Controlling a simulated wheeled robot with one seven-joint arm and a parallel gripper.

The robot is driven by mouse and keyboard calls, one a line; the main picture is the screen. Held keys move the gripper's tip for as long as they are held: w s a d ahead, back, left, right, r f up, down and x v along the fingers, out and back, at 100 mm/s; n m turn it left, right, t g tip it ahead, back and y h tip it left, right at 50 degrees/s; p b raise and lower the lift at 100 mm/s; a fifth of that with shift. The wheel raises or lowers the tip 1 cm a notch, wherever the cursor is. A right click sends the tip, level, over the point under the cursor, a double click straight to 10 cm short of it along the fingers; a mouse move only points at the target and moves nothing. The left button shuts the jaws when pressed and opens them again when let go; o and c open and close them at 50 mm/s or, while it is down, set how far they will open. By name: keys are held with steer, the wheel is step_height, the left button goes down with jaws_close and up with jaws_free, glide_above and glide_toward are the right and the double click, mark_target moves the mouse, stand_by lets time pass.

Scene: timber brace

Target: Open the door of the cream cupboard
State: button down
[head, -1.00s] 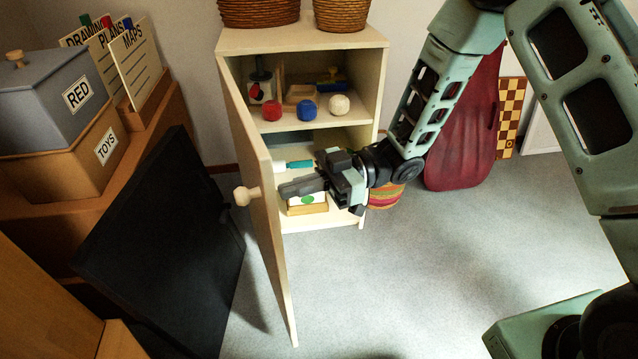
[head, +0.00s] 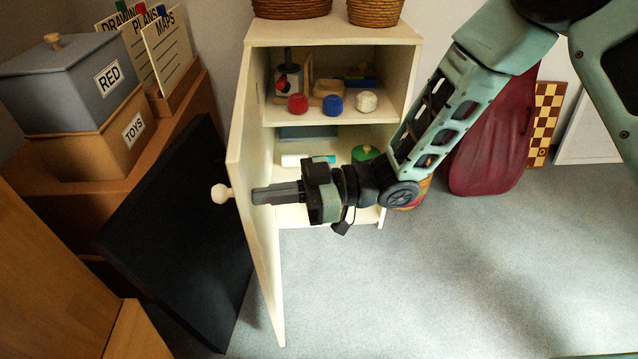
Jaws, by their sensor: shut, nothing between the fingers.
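The cream cupboard (head: 335,32) stands against the back wall in the head view. Its door (head: 262,262) is swung wide open toward me on the left side, with a pale round knob (head: 221,194) on its outer face. My gripper (head: 256,196) is shut and empty. It reaches in from the right, with its fingertips close to the inner face of the door at about knob height. I cannot tell whether they touch the door. My gripper and wrist hide part of the lower shelf.
Inside are red, blue and white balls (head: 332,103) and other small items. Baskets (head: 375,10) stand on top. A dark panel (head: 185,240) leans left of the door, close behind it. Dark red bag (head: 492,150) stands right; the carpet (head: 450,270) there is clear.

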steer(key=s+a, duration=0.2)
steer(key=a, duration=0.8)
steer(key=shift+a, duration=0.3)
steer(key=shift+d, duration=0.1)
